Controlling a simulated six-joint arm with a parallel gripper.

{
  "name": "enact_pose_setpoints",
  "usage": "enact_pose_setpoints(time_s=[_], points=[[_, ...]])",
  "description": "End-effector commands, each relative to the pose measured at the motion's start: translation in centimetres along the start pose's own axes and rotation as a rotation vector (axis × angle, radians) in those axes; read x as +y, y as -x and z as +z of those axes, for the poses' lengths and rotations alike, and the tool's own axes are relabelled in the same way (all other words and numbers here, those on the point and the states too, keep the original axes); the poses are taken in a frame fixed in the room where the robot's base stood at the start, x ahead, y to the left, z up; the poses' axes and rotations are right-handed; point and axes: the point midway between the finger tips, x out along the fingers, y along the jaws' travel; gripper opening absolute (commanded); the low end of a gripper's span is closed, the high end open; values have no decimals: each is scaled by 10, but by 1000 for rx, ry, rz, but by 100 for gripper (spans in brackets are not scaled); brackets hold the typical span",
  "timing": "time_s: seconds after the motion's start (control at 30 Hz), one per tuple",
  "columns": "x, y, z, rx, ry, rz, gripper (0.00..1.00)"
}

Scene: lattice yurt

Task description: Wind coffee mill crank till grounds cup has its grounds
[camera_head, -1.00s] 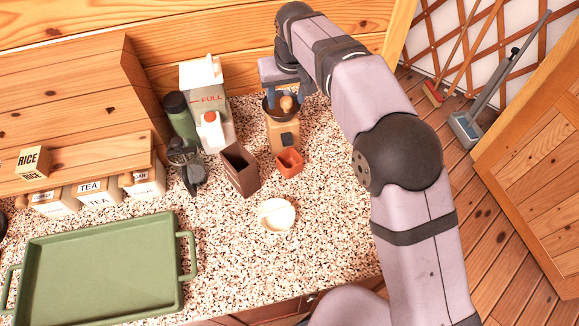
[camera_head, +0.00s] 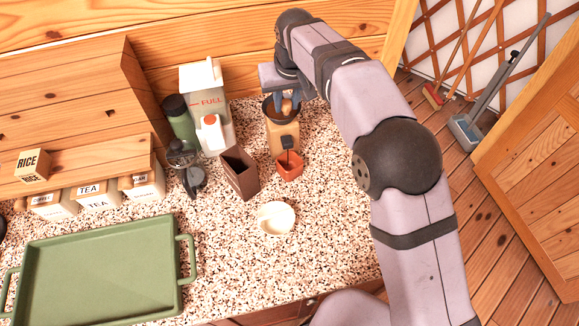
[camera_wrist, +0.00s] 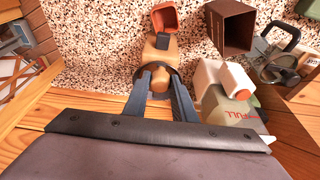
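The coffee mill (camera_head: 283,137) is a wooden block with a dark bowl on top, standing toward the back of the counter. My gripper (camera_head: 285,103) is over it, with its fingers around the wooden crank knob (camera_wrist: 160,75); in the wrist view the fingertips close in on both sides of the knob. The crank arm is mostly hidden by the fingers. The small orange grounds cup (camera_head: 290,171) stands against the mill's front; it also shows in the wrist view (camera_wrist: 178,13). A dark streak shows at the cup's opening, but how much lies inside cannot be told.
A brown open box (camera_head: 241,178) stands just left of the cup. A white carton (camera_head: 216,133), a green bottle (camera_head: 181,125) and a dark-handled item (camera_head: 187,172) stand further left. A cream bowl (camera_head: 277,229) and green tray (camera_head: 100,270) are nearer. The counter's right side is clear.

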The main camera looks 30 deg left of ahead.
Motion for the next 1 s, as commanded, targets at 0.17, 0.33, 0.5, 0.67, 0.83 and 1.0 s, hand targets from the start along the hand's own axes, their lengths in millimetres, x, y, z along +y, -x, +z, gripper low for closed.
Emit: enact_pose_setpoints(time_s=[0.17, 0.33, 0.5, 0.67, 0.83, 1.0], points=[[-8, 2, -2, -1, 2, -1, 20], [-23, 2, -6, -1, 3, -2, 19], [-32, -1, -8, 0, 1, -1, 20], [-32, -2, -8, 1, 1, -1, 20], [-33, -2, -9, 0, 1, -1, 20], [-41, -1, -16, 0, 2, -1, 20]])
